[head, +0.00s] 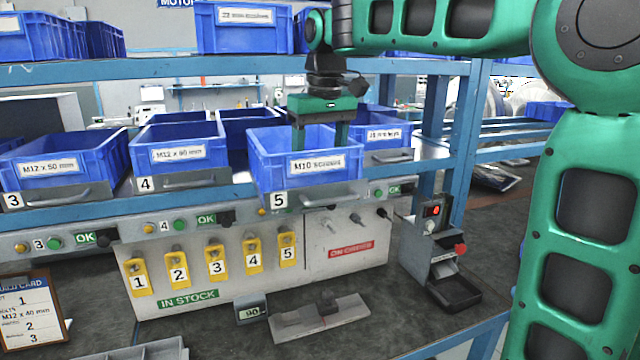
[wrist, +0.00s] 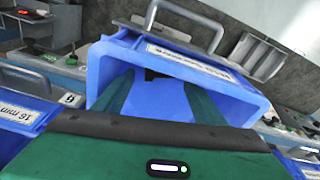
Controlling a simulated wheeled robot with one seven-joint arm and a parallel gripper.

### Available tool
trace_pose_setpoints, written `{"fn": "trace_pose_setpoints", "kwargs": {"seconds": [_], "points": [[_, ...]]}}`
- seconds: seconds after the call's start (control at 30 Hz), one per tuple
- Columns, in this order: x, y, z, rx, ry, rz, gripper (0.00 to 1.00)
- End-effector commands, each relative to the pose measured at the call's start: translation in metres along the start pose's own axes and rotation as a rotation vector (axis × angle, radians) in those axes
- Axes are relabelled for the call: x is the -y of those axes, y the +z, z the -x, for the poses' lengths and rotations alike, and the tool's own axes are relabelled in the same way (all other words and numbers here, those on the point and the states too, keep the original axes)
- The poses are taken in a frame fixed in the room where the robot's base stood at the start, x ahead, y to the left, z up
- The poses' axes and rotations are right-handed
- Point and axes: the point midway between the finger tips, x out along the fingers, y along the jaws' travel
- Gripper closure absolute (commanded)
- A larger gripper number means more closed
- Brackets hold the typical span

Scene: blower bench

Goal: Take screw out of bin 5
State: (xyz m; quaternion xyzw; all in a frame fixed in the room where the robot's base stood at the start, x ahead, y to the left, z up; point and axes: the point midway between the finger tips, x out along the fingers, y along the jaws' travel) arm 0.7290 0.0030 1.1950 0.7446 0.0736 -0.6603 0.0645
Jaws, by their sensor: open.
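Bin 5 (head: 305,172) is a blue bin labelled M10 screws, pulled forward on the middle shelf above the number 5 tag (head: 279,199). My gripper (head: 320,138) points down into it, with its two green fingers apart. The bin's front wall hides the fingertips in the head view. In the wrist view my gripper (wrist: 158,88) is open, with both fingers inside the blue bin (wrist: 258,103). A small dark patch (wrist: 152,73) shows between the fingertips; I cannot tell whether it is a screw. No screw is clearly visible.
Other blue bins stand left, at 3 (head: 62,160) and 4 (head: 178,145), and one behind to the right (head: 380,130). A shelf beam (head: 200,68) runs behind my gripper. Below are a panel with yellow numbered tags (head: 215,262) and a grey metal block (head: 318,318).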

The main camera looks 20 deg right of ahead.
Motion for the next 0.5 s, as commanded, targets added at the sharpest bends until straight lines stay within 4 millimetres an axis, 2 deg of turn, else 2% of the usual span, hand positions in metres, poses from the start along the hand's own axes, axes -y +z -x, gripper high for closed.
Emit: {"fn": "trace_pose_setpoints", "kwargs": {"seconds": [0.13, 0.37, 0.5], "points": [[0.0001, 0.0001, -0.0102, 0.0, 0.0, 0.0, 0.36], [0.0004, -0.0001, -0.011, 0.0, 0.0, 0.0, 0.36], [0.0005, -0.0001, -0.0109, 0.0, 0.0, 0.0, 0.7]]}}
